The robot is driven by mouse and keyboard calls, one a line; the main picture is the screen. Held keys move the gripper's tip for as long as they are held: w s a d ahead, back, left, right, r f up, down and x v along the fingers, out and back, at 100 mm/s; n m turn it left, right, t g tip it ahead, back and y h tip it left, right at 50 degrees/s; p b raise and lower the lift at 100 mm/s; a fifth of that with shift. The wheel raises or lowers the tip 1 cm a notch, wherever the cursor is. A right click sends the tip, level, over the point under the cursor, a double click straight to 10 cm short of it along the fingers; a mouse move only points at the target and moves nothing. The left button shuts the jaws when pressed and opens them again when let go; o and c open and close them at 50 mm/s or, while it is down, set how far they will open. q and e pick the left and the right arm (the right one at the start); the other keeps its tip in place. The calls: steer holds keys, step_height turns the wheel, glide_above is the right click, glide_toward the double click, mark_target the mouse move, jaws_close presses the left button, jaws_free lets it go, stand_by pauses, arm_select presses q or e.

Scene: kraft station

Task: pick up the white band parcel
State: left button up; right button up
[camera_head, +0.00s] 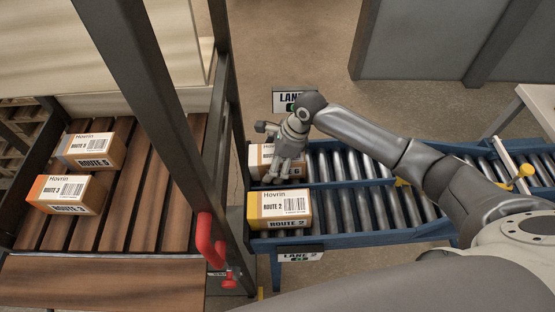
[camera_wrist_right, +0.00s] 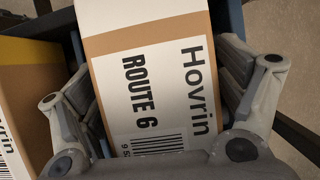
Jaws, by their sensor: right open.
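The white band parcel (camera_head: 257,158), a brown carton, sits at the left end of the far roller lane. It is partly hidden behind my right gripper (camera_head: 281,174) in the head view. In the right wrist view the parcel (camera_wrist_right: 145,65) shows a white label reading Hovrin and ROUTE 6, and a white end. My right gripper (camera_wrist_right: 160,100) is open, with one finger on each side of the parcel. I cannot tell whether the fingers touch it. My left gripper is not in view.
A yellow-band ROUTE 2 parcel (camera_head: 280,208) stands close by on the near lane. A grey-band parcel (camera_head: 92,151) and an orange-band parcel (camera_head: 62,193) lie on the slatted deck (camera_head: 140,215) at left. A dark post (camera_head: 160,105) stands between. Rollers (camera_head: 370,208) to the right are clear.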

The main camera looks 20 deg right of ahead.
steer(key=c, duration=1)
steer(key=shift+s, duration=0.1)
steer(key=shift+c, duration=0.7)
steer(key=shift+f, duration=0.15)
